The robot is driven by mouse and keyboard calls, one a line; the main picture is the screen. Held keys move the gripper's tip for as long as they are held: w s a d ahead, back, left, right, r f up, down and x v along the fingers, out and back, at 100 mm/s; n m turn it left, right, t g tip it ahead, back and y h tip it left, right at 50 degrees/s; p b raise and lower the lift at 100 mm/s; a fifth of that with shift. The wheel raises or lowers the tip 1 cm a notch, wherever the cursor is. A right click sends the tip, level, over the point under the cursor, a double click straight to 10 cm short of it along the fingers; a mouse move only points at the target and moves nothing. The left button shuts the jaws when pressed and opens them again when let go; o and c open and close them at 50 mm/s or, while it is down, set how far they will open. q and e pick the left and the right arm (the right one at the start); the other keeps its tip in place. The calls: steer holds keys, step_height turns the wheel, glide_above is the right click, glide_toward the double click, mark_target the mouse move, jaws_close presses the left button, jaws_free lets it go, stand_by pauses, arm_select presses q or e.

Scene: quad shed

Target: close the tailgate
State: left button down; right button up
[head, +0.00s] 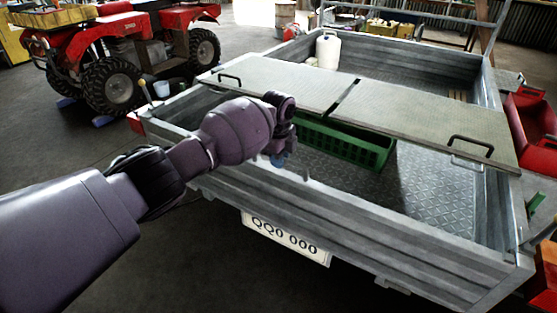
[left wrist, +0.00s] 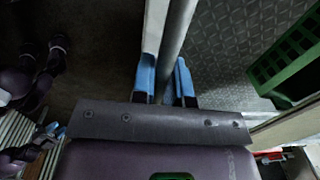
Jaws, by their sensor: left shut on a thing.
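The tailgate (head: 330,215) is the grey ribbed rear panel of the trailer. It stands about upright across the back, its ends near the side walls; I cannot tell whether it is latched. My left gripper (head: 278,158) is at its top edge, left of the middle. In the left wrist view the blue fingers (left wrist: 165,80) are shut on the tailgate's grey edge (left wrist: 178,35), one on each side. In that view purple parts with a small blue tip show at the left, possibly my right arm; its jaws cannot be made out.
Two grey lid boards (head: 430,115) with handles lie across the trailer. A green crate (head: 345,145) and a white jug (head: 328,50) are in the bed. A red quad (head: 115,50) stands at the back left. Red bins (head: 530,125) are at the right. The floor at the left is clear.

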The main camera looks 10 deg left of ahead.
arm_select(q)
steer(key=shift+w+r, duration=0.15)
arm_select(e)
steer(key=shift+w+r, duration=0.1)
steer(key=shift+r, duration=0.05)
arm_select(q)
steer(key=c, duration=1.6)
jaws_free()
steer(key=shift+r, duration=0.1)
steer(key=o, duration=0.5)
steer(key=shift+w+d+f, duration=0.15)
steer(key=shift+f, duration=0.05)
steer(key=shift+c, duration=0.2)
arm_select(e)
steer(key=shift+s+d+f, duration=0.1)
steer(key=shift+s+f, duration=0.3)
steer(key=shift+s, duration=0.1)
